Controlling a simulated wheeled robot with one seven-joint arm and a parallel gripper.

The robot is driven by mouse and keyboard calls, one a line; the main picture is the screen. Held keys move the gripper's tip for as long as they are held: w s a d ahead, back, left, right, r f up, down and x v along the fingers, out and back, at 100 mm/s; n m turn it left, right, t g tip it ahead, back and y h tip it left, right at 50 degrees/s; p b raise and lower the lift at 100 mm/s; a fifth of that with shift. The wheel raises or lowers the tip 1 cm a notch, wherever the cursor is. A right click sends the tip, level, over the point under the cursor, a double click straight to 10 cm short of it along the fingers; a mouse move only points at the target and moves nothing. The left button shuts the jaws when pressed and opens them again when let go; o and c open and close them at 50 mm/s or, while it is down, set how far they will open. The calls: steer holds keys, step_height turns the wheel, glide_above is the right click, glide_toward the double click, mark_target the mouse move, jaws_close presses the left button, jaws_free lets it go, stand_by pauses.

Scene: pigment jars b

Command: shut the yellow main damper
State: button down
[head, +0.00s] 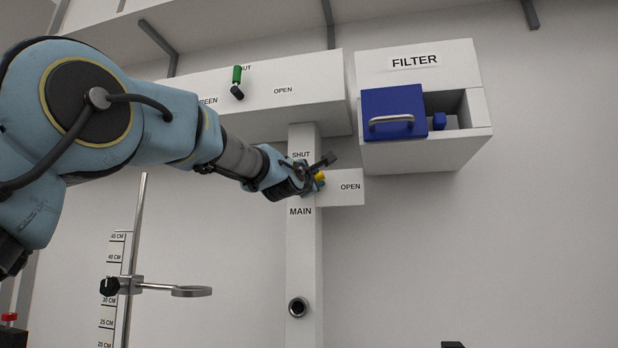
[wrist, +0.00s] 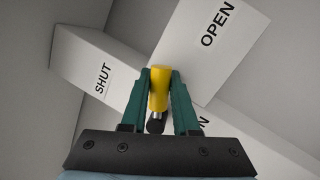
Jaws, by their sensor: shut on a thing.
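The yellow main damper handle (wrist: 159,88) sits between the two green fingers of my gripper (wrist: 158,78), which is shut on it. In the wrist view the handle points up, between the SHUT label (wrist: 102,78) at left and the OPEN label (wrist: 219,24) at upper right. In the head view only a bit of the yellow handle (head: 320,177) shows beside my gripper (head: 314,178), on the white MAIN duct (head: 304,245). SHUT is printed above it and OPEN to its right. The handle's pivot is hidden there, so its exact angle is hard to tell.
A green damper handle (head: 237,75) is on the box at upper left. A FILTER housing (head: 420,155) with a blue drawer (head: 393,113) hangs at upper right. A stand with a ring (head: 191,291) is at lower left. Lower right is mostly bare wall.

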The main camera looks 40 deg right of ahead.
steer(key=shift+w, duration=0.1)
steer(key=c, duration=0.7)
jaws_free()
steer(key=shift+b+v, duration=3.2)
steer(key=shift+v, duration=2.25)
steer(key=shift+r, duration=0.1)
